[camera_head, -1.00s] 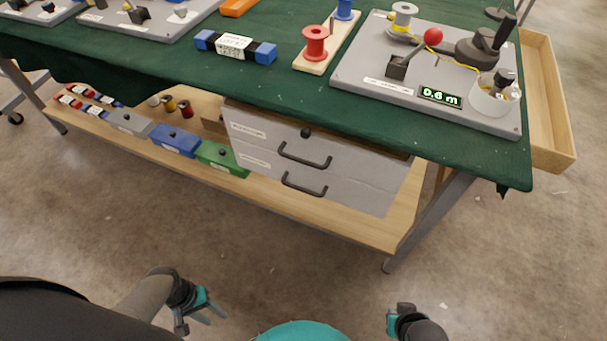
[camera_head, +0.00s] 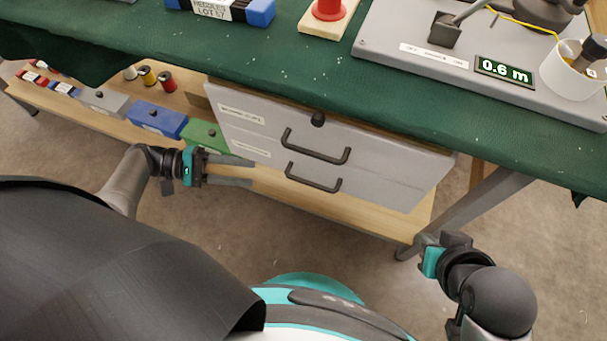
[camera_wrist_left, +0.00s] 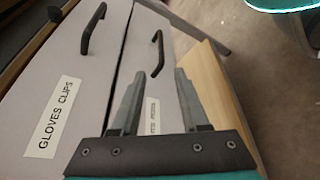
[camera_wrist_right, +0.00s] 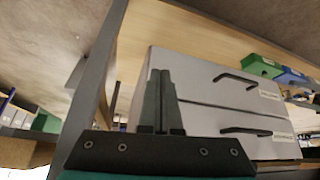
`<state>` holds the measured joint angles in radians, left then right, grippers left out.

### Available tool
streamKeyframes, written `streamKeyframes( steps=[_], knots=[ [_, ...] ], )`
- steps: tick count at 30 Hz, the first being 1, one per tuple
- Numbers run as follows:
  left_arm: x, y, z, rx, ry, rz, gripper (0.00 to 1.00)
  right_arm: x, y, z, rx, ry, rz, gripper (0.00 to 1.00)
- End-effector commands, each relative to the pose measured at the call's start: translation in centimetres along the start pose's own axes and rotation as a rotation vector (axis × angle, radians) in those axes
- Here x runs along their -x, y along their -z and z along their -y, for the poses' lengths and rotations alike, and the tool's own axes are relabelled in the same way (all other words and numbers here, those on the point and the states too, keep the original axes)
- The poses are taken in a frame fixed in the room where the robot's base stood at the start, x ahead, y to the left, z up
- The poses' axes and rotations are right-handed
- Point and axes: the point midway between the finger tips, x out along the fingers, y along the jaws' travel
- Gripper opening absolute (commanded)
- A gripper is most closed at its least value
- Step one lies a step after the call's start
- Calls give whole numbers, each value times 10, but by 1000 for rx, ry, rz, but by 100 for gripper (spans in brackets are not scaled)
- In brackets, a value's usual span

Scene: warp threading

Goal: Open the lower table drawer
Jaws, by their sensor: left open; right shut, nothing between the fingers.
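The grey drawer unit under the table has an upper drawer (camera_head: 370,150) and a lower drawer (camera_head: 370,188), each with a dark bar handle. Both drawers look shut. The lower handle (camera_head: 313,178) also shows in the left wrist view (camera_wrist_left: 158,52), ahead of the fingers. My left gripper (camera_head: 250,172) is open and empty, left of the lower handle and apart from it, fingers pointing right. My right gripper (camera_head: 450,238) is shut and empty at the right, near the table leg. The right wrist view shows its closed fingers (camera_wrist_right: 160,75) in front of the drawer unit's edge.
The table top with green cloth (camera_head: 200,65) overhangs the drawers. A green box (camera_head: 208,136) and blue box (camera_head: 157,119) stand on the wooden shelf (camera_head: 270,186) at left. A grey table leg (camera_head: 468,205) stands at right. The floor in front is clear.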

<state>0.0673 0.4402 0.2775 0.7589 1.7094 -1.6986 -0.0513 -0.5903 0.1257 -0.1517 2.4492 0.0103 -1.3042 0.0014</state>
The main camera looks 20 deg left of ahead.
Motion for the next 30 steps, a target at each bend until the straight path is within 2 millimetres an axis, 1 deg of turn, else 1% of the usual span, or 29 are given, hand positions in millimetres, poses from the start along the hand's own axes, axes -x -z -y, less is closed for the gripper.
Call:
streamKeyframes(
  steps=[6,12,16,22,30],
  knots=[
    [-46,-1,2,1,1,3,45,-1,1,1,0,1,-7,0],
    [-90,-1,2,1,1,3,45,-10,7,8,5,21,-76,0],
    [-114,0,2,2,2,2,45,-15,14,15,7,39,-139,0],
    [-134,0,2,1,3,1,45,-19,21,22,8,57,-204,0],
    [-139,0,2,2,4,-2,45,-20,24,24,7,62,-225,0]
  ],
)
